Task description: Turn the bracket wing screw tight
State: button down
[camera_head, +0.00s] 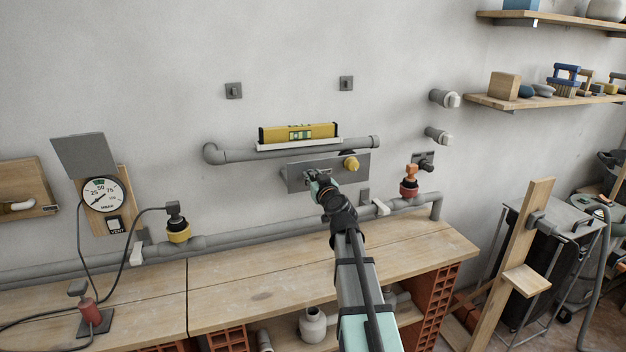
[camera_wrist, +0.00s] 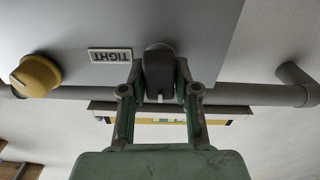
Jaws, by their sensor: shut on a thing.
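The bracket is a grey metal plate (camera_head: 297,176) on the wall, and its face fills the upper left of the wrist view (camera_wrist: 90,25). The wing screw (camera_wrist: 158,66) is dark grey with a small pale mark on its lower end. My gripper (camera_wrist: 158,78) has a finger on each side of the screw and is shut on it. A TIGHT label (camera_wrist: 110,55), upside down in the wrist view, sits beside the screw. In the camera_head view my gripper (camera_head: 314,182) is at the plate's left part and hides the screw.
A yellow knob (camera_head: 351,163) is on the plate's right part, also in the wrist view (camera_wrist: 36,75). A wooden bench (camera_head: 250,288) runs below. A red-orange valve (camera_head: 409,181) stands to the right.

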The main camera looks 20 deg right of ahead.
jog(key=m+b, duration=0.1)
jog(key=m, duration=0.4)
jog(key=shift+d+b, duration=0.2)
jog(key=shift+b, duration=0.2)
jog(key=m, duration=0.4)
jog(key=shift+d+m, duration=0.1)
jog(key=shift+m, duration=0.2)
jog(key=m, duration=0.4)
jog(key=shift+f+m+p, duration=0.1)
jog(key=shift+m+p, duration=0.2)
jog(key=shift+d+f+m+p, duration=0.15)
jog(key=shift+m+p, duration=0.45)
jog(key=shift+m, duration=1.6)
jog(key=c, duration=0.9)
grip_release()
jog(key=shift+f, duration=0.1)
